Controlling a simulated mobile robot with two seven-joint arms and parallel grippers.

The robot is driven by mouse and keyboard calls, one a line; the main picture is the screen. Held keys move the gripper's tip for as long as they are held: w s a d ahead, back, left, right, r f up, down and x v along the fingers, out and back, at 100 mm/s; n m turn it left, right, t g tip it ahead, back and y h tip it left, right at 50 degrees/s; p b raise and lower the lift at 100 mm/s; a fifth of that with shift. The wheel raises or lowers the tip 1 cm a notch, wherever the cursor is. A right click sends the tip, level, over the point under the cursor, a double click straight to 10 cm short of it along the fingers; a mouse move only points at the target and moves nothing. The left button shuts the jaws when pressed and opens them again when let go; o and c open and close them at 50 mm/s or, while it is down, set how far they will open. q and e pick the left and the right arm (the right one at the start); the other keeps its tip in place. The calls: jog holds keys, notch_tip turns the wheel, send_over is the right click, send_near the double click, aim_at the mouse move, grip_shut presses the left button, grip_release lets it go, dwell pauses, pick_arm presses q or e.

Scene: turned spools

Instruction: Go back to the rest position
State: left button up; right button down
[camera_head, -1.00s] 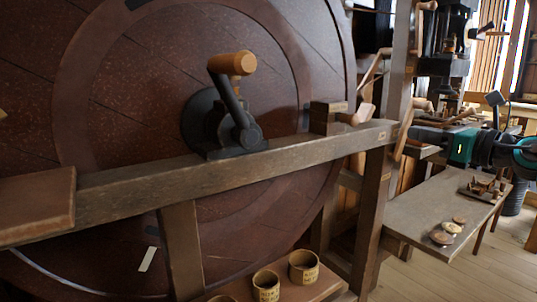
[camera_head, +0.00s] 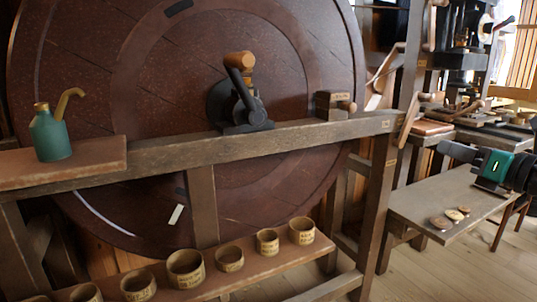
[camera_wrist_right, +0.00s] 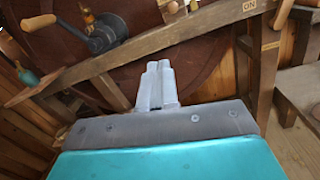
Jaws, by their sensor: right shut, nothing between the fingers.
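My right gripper (camera_head: 456,151) is at the right edge in the head view, above the small side bench (camera_head: 432,202). Its teal and black arm comes in from the right. In the right wrist view its two grey fingers (camera_wrist_right: 157,85) are together and empty, and point toward the wooden frame of the big wheel. The gripper is well clear of the crank (camera_head: 238,95) with its wooden handle. My left gripper is in neither view.
A large dark red wheel (camera_head: 150,90) stands behind a wooden beam (camera_head: 290,137). A green oil can (camera_head: 50,133) stands on the left board. Several labelled wooden cups (camera_head: 186,268) line the low shelf. Flat discs (camera_head: 452,216) lie on the side bench. Floor is open at right.

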jog(key=s+a+f+m+t+h+p, duration=0.1)
jog(key=s+a+f+m+h+p, duration=0.2)
jog(key=a+f+m, duration=0.45)
jog(key=s+a+f+m+p, duration=0.2)
jog(key=a+f+m+p, duration=0.25)
jog(key=f+m, duration=0.55)
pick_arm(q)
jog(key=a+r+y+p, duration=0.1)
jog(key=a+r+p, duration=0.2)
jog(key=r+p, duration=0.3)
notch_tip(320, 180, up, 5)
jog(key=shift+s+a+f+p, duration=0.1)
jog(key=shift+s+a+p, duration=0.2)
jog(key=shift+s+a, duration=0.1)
pick_arm(e)
jog(key=s+a+f+m+g+h, duration=0.1)
jog(key=s+a+f+m+g, duration=0.1)
jog(key=s+a+f+m, duration=0.2)
jog(key=s+a+f+m+g+h, duration=0.1)
jog(key=s+a+f+m+g, duration=0.1)
jog(key=s+m, duration=0.6)
jog(key=s+a+f+m+g, duration=0.2)
jog(key=s+a+f+m, duration=0.3)
jog(key=s+m, duration=0.1)
jog(key=shift+s+a+f+m+g+h, duration=0.35)
jog(key=shift+s+g+h, duration=0.05)
jog(key=shift+s, duration=0.45)
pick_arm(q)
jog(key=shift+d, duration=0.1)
